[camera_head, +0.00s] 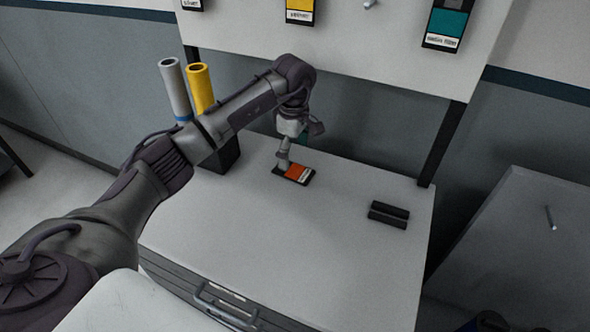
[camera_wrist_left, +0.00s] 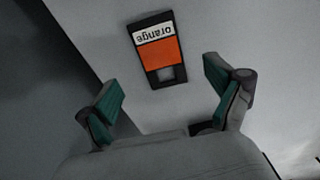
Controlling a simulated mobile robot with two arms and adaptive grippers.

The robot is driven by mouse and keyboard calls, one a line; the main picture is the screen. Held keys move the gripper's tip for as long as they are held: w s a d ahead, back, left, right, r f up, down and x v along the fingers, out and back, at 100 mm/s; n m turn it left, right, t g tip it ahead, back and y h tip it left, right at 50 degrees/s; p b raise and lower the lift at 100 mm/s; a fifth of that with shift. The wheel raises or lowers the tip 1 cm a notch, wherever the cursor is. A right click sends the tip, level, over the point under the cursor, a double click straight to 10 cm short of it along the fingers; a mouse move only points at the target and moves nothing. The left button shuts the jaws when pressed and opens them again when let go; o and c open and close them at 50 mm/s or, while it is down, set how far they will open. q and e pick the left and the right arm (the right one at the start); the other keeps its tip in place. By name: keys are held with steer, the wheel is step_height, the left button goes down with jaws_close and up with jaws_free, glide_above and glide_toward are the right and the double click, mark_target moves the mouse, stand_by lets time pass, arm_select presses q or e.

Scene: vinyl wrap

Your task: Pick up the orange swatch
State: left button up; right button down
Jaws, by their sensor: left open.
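The orange swatch (camera_head: 297,173) is a black-framed card with an orange field and a white label, lying flat on the grey worktop. It also shows in the left wrist view (camera_wrist_left: 157,50), its label reading "orange" upside down. My left gripper (camera_head: 284,160) is just above the worktop at the left end of the swatch and partly overlaps it in the head view. In the left wrist view the gripper's two green-padded fingers (camera_wrist_left: 164,98) are spread wide with nothing between them, and the swatch lies beyond the fingertips. My right gripper is in neither view.
The worktop (camera_head: 300,230) is mostly clear. Two dark bars (camera_head: 388,213) lie at its right. A grey roll (camera_head: 174,88) and a yellow roll (camera_head: 200,87) stand upright at the back left. A panel with hanging swatches, one yellow (camera_head: 300,7) and one teal (camera_head: 447,22), rises behind.

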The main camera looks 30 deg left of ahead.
mark_target(295, 171)
arm_select(q)
step_height(295, 171, down, 4)
steer(key=shift+s+d+r+p, duration=0.1)
steer(key=shift+d+r+p, duration=0.05)
steer(key=shift+p, duration=0.65)
steer(key=shift+f, duration=0.55)
steer(key=shift+f+b, duration=0.25)
steer(key=shift+b, duration=0.1)
steer(key=shift+c, duration=0.2)
steer(key=c, duration=1.1)
steer(key=shift+o, duration=0.2)
steer(key=shift+r, duration=0.15)
